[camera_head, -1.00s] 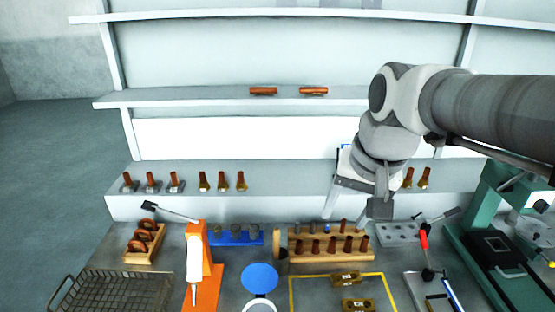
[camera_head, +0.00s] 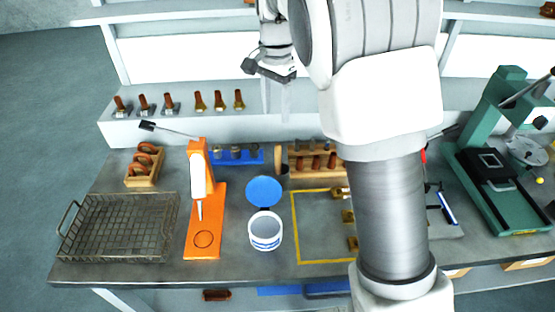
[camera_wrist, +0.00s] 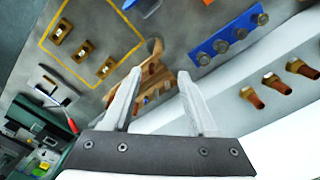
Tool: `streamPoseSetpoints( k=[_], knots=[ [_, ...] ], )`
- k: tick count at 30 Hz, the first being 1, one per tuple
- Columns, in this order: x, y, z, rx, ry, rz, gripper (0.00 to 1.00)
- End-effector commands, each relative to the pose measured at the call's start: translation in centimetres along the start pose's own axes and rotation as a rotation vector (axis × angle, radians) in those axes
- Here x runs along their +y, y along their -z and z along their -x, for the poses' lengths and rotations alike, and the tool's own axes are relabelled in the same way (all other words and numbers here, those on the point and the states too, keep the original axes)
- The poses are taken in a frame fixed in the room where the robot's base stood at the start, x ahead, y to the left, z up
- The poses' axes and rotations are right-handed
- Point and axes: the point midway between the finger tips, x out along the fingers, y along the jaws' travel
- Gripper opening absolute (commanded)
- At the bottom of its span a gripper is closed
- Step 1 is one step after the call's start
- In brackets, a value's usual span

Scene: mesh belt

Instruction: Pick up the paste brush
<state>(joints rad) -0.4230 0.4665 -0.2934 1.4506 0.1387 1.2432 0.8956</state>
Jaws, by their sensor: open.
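What looks like the paste brush (camera_head: 278,153) stands upright, its light wooden handle rising from a dark cup (camera_head: 283,171) at the left end of the wooden rack. In the wrist view, a tan handle-like shape (camera_wrist: 156,47) shows just beyond my fingertips, but I cannot make out its bristles. My gripper (camera_head: 276,108) is open and empty, pointing down above and behind the bench, apart from the brush. Its two pale fingers also show spread in the wrist view (camera_wrist: 158,76).
A white paste pot (camera_head: 265,240) and round blue lid (camera_head: 264,190) stand in front. An orange stand (camera_head: 205,215), wire basket (camera_head: 118,228) and blue rack (camera_head: 235,155) lie left. My arm hides part of the wooden rack (camera_head: 318,174). A green press (camera_head: 500,170) stands right.

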Motion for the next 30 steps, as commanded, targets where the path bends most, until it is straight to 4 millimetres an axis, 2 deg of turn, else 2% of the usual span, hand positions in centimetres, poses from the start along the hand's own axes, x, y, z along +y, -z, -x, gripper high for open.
streamPoseSetpoints(
  k=[15, 25, 30],
  knots=[
    [0.2, 0.0, -10.1, -0.002, -0.006, -0.002, 0.58],
    [0.2, 0.1, -12.9, -0.001, -0.004, -0.001, 0.58],
    [0.5, 0.3, -15.5, -0.002, -0.005, -0.001, 0.58]
  ],
)
